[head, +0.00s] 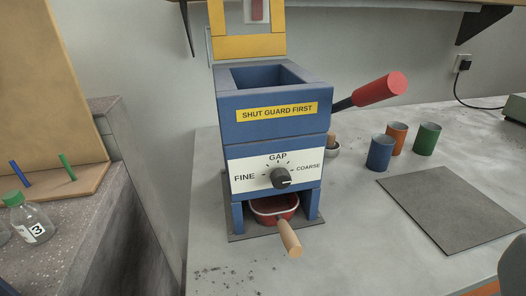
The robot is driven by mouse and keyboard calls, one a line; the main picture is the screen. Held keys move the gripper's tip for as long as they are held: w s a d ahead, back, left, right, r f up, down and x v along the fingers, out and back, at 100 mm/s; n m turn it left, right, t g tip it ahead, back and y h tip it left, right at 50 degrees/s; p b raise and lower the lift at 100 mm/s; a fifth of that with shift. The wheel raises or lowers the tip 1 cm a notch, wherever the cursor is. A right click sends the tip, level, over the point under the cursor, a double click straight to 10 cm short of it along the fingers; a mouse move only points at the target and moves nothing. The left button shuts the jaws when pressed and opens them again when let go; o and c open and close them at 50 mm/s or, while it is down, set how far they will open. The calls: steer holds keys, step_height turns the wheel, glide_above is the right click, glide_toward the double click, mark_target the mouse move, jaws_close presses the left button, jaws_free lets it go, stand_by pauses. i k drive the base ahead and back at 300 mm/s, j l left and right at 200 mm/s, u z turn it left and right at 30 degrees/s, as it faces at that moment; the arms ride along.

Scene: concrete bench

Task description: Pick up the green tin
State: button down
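A green tin (427,140) stands upright on the bench at the right of the view. It is a small open-topped cup, just right of an orange tin (396,138) and behind and right of a blue tin (380,153). The three stand close together. My gripper is not clearly shown, so its fingers and their state cannot be seen.
A blue machine (272,150) with a raised yellow guard (249,46) stands left of the tins. Its red-knobbed lever (378,90) sticks out toward them. A wooden-handled red pan (272,209) sits in its base. A dark grey mat (456,213) lies in front of the tins.

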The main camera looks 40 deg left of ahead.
mark_target(428, 135)
steer(key=i+l+u, duration=0.1)
steer(key=i+l, duration=0.9)
steer(key=i, duration=0.1)
